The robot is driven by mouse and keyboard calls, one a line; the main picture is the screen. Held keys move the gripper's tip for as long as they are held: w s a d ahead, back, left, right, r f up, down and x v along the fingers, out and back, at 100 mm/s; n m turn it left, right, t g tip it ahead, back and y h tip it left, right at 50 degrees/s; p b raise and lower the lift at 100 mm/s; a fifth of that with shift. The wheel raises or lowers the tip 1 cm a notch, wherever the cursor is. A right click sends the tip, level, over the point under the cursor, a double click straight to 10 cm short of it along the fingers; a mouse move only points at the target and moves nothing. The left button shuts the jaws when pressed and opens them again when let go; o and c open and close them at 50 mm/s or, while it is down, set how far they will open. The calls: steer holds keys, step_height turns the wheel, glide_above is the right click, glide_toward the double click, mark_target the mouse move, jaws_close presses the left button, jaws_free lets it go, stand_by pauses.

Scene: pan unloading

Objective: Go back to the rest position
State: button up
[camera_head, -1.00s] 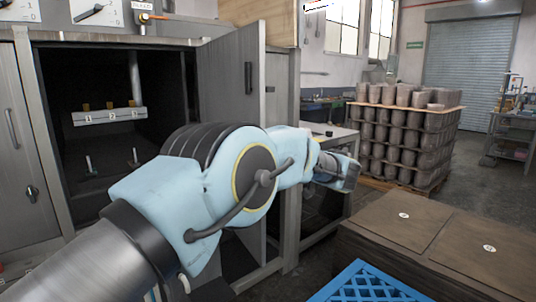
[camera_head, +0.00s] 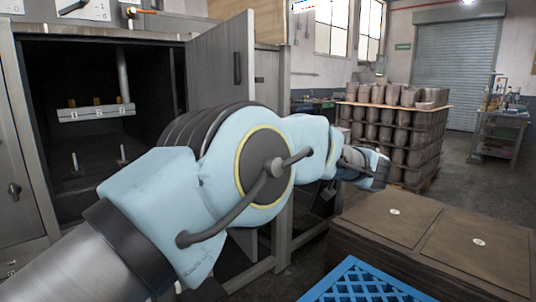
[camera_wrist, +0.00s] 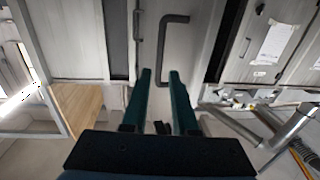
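My gripper shows in the wrist view (camera_wrist: 160,85) with its two dark green fingers apart and nothing between them. Beyond the fingers is a grey door with a dark bar handle (camera_wrist: 165,45). In the head view my light blue arm reaches across the middle towards the right. Its far end is small there, and the fingers cannot be made out. My arm hides part of the open cabinet behind it.
The open cabinet holds a small numbered rack (camera_head: 97,113) on a post. Its door (camera_head: 222,65) stands open. A blue lattice crate (camera_head: 365,283) and brown boxes (camera_head: 440,228) are at the lower right. Stacked brown pots (camera_head: 395,140) stand behind on a pallet.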

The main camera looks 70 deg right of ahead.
steer(key=shift+v, duration=1.1)
